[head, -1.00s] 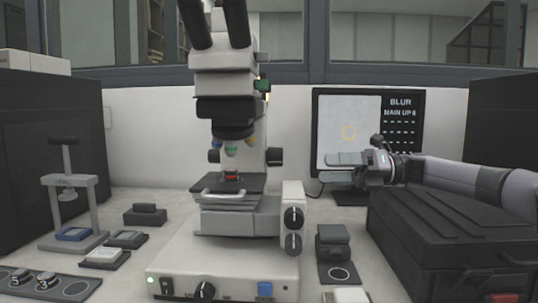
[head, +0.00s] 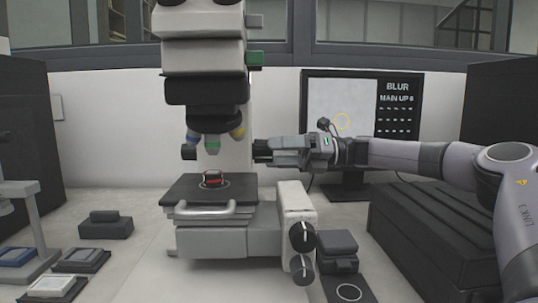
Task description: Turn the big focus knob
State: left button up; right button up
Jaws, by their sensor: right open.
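The white microscope (head: 205,60) stands in front of me with its stage (head: 180,190) holding a small red-and-black sample (head: 212,179). Two dark dials, an upper (head: 302,237) and a lower (head: 302,270), sit on the block right of the stage. My left gripper is not seen.
A monitor (head: 398,123) behind reads "BLUR" and "MAIN UP 6". A black case (head: 420,235) lies under my right arm. A small dark box (head: 338,244) stands right of the dials. A small press (head: 18,188) is at the left edge.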

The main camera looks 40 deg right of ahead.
jog(key=shift+x, duration=1.15)
jog(key=shift+c, duration=0.4)
jog(key=c, duration=0.9)
jog(key=shift+c, duration=0.2)
